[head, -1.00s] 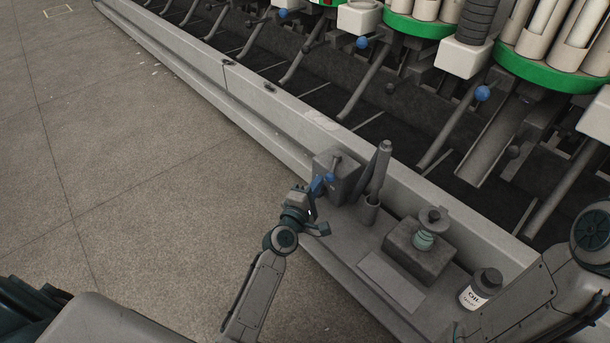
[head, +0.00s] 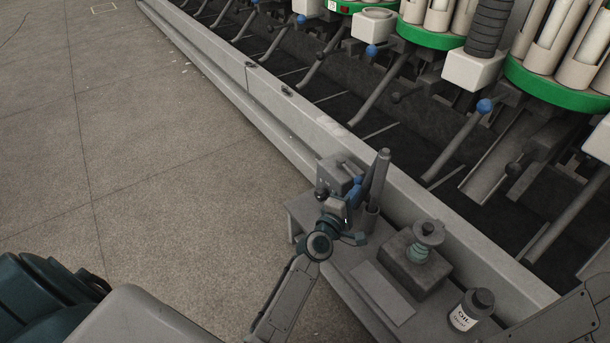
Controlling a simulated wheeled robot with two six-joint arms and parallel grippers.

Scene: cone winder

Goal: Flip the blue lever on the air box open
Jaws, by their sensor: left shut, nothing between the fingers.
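The grey air box (head: 338,171) stands on the shelf along the machine's front rail, near the middle of the head view. The blue lever (head: 355,187) shows at the box's right front side, steeply angled in the picture. My left gripper (head: 338,200) is shut and empty, right in front of the box and just left of the lever. I cannot tell whether it touches the lever. The gripper and wrist hide the lower front of the box. My right gripper is out of view; only part of my right arm shows at the lower right.
A grey tube holder (head: 377,180) stands close right of the box. Farther right on the shelf are a block with a round-topped spindle (head: 417,255), a flat plate (head: 382,292) and an oil bottle (head: 472,310). The floor (head: 150,200) at left is clear.

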